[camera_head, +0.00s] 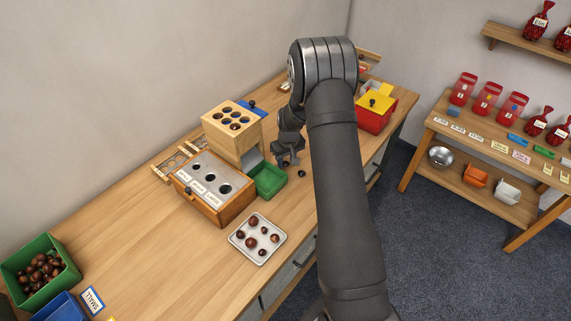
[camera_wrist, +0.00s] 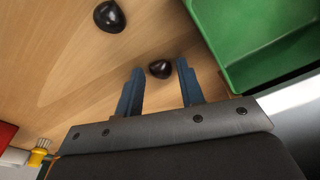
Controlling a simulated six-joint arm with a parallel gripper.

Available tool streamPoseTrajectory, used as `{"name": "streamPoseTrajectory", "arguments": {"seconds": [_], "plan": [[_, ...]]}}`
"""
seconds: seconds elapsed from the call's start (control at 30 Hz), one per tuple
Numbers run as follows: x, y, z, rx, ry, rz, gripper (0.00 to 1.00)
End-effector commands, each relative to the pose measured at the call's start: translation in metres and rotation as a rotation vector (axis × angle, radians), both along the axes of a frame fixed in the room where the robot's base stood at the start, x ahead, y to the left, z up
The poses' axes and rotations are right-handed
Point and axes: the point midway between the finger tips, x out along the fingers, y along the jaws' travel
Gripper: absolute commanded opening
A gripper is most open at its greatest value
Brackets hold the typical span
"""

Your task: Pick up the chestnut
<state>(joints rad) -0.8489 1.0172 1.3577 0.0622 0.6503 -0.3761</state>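In the wrist view, a dark, shiny chestnut (camera_wrist: 160,69) lies on the wooden table, showing between the two blue fingertips of my gripper (camera_wrist: 160,80). My gripper is open with a gap on both sides of this chestnut, and nothing is held. A second dark chestnut (camera_wrist: 109,16) lies apart, beyond the left finger. In the head view, my gripper (camera_head: 289,160) points down just above the table beside the green tray, and one chestnut (camera_head: 301,173) shows on the table to its right. Whether the fingers reach down around the nearer chestnut cannot be told.
A green tray (camera_wrist: 245,72) stands close to the right finger. In the head view, a wooden sizing box (camera_head: 205,190) and a block with holes (camera_head: 233,148) stand left of my gripper. A white tray of chestnuts (camera_head: 242,257) lies in front; a red box (camera_head: 371,121) stands behind.

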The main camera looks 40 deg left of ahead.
Motion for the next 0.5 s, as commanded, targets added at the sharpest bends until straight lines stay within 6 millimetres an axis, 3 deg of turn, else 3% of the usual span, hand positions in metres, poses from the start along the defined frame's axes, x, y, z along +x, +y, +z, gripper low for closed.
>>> {"name": "streamPoseTrajectory", "arguments": {"seconds": [0.03, 0.1, 0.5], "plan": [[0.0000, -0.0001, 0.0001, 0.000, 0.000, 0.000, 0.25], [0.0000, -0.0001, 0.0001, 0.000, 0.000, 0.000, 0.12], [-0.0001, -0.0001, 0.0013, 0.000, 0.000, 0.000, 0.11]]}}
